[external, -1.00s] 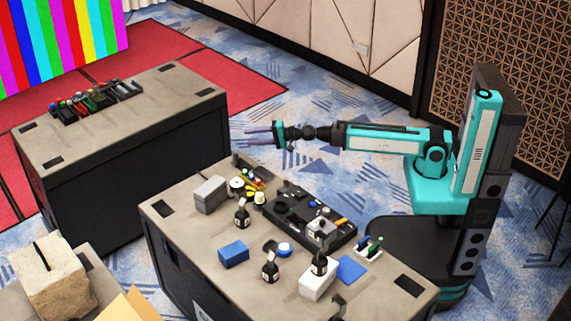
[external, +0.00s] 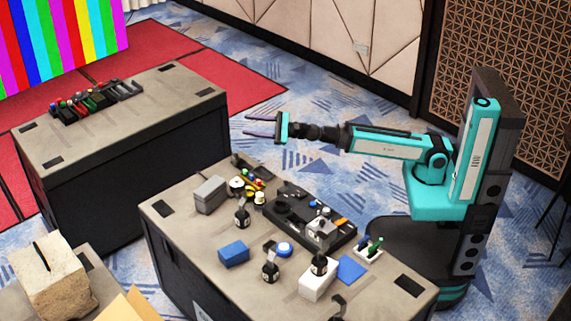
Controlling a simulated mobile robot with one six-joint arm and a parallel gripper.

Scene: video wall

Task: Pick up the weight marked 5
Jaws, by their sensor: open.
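Several dark weights with hooked or knobbed tops stand on the near table (external: 190,244). One weight (external: 242,219) is near the grey box, one weight (external: 270,270) stands at the table's front, and one weight (external: 319,264) is by the white box. Their markings are too small to read, so I cannot tell which is marked 5. My gripper (external: 261,127) is open and empty. It is raised beyond the far edge of the near table, pointing left, well apart from the weights.
On the near table are a grey box (external: 210,195), a blue box (external: 233,252), a white box (external: 317,284), a black tray (external: 290,207) and a blue sheet (external: 352,270). Another table (external: 150,100) holds a tool rack. A stone block (external: 52,283) stands at lower left.

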